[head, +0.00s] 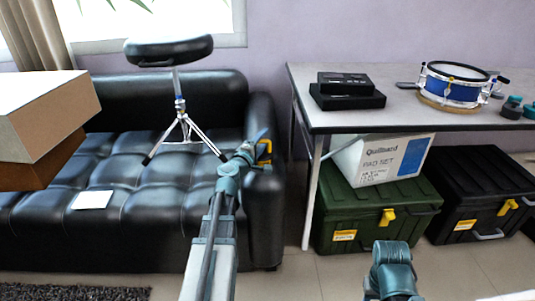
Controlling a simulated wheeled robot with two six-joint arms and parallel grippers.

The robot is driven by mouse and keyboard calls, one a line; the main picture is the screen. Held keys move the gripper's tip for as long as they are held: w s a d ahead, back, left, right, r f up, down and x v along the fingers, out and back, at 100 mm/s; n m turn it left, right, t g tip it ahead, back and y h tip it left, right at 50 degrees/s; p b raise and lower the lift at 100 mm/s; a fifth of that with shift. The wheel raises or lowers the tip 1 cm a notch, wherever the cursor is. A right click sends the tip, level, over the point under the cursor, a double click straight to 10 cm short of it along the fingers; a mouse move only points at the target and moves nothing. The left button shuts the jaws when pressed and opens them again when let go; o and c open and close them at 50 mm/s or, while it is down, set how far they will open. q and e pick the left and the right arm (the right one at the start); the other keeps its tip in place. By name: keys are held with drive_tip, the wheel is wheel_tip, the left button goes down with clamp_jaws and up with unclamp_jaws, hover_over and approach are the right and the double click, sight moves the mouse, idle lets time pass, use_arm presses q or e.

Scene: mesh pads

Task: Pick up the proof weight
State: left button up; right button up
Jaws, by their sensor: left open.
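Two small dark and teal objects stand at the right end of the grey table, one (512,107) beside the drum and the other (530,111) cut by the picture's edge. Either may be the proof weight; I cannot tell which from here. My left gripper (263,143) is open in front of the sofa's right arm, well left of the table and far from these objects. I see nothing held in it. Only a teal link of my right arm shows at the bottom; its gripper is out of view.
The table (425,121) also bears a black device (345,88) and a blue drum (452,84). Below are a white carton (375,160), a green case (372,212) and a black case (480,195). A black sofa (130,225) holds a stool (170,50) and boxes (45,110).

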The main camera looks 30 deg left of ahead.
use_arm(q)
drive_tip(key=shift+w+a, duration=0.15)
drive_tip(key=shift+w, duration=0.7)
drive_tip(key=shift+s, duration=0.1)
clamp_jaws()
drive_tip(key=shift+s, duration=0.1)
idle(0.5)
